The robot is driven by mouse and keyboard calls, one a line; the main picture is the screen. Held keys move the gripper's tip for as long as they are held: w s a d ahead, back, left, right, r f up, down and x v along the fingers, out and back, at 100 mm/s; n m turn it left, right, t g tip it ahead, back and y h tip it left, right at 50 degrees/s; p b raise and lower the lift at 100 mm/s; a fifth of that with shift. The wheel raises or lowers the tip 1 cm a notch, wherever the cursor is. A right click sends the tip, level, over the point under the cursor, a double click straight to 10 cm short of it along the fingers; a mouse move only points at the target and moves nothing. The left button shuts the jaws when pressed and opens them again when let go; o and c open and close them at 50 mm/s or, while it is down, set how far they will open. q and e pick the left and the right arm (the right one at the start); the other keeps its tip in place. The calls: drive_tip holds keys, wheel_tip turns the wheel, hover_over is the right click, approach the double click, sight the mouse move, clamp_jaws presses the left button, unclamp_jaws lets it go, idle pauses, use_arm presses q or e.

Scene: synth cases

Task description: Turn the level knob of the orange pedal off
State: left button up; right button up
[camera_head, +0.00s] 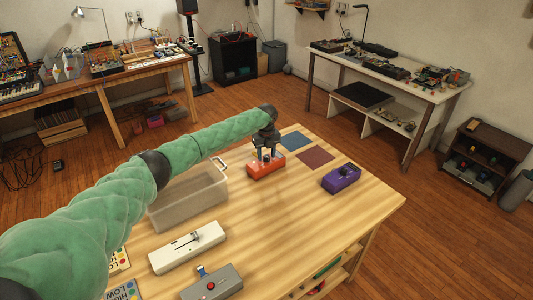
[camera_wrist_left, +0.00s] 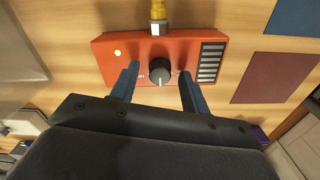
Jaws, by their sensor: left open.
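The orange pedal (camera_head: 266,169) sits on the wooden table near its far side. In the left wrist view the orange pedal (camera_wrist_left: 118,47) shows a dark round knob (camera_wrist_left: 160,70) with a pale pointer mark toward the bottom of the picture. My right gripper is not in view.
A clear bin (camera_head: 190,197) stands left of the pedal. A purple pedal (camera_head: 341,179) is to the right, and blue (camera_head: 297,141) and maroon (camera_head: 315,157) squares lie behind. A white slider box (camera_head: 187,247) and grey pedal (camera_head: 212,284) are nearer. The table's right front is clear.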

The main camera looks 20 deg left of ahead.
use_arm(q)
drive_tip(key=c, duration=1)
